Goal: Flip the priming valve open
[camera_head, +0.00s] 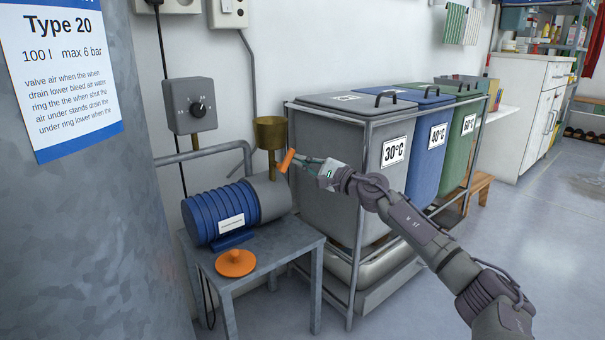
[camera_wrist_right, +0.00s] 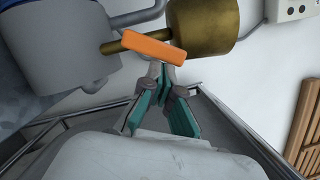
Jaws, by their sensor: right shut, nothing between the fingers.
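The priming valve's orange lever (camera_head: 287,160) stands beside the brass stem under the brass funnel (camera_head: 270,132), on top of the grey pump end. In the head view it stands steeply, leaning slightly right. My left gripper is out of view.
The blue motor (camera_head: 222,212) and an orange cap (camera_head: 235,263) are on the grey metal table (camera_head: 285,243). A pressure switch box (camera_head: 190,105) hangs behind. Laundry bins in a metal frame (camera_head: 365,200) stand close to the right, under my right arm. A large grey tank (camera_head: 90,220) fills the left.

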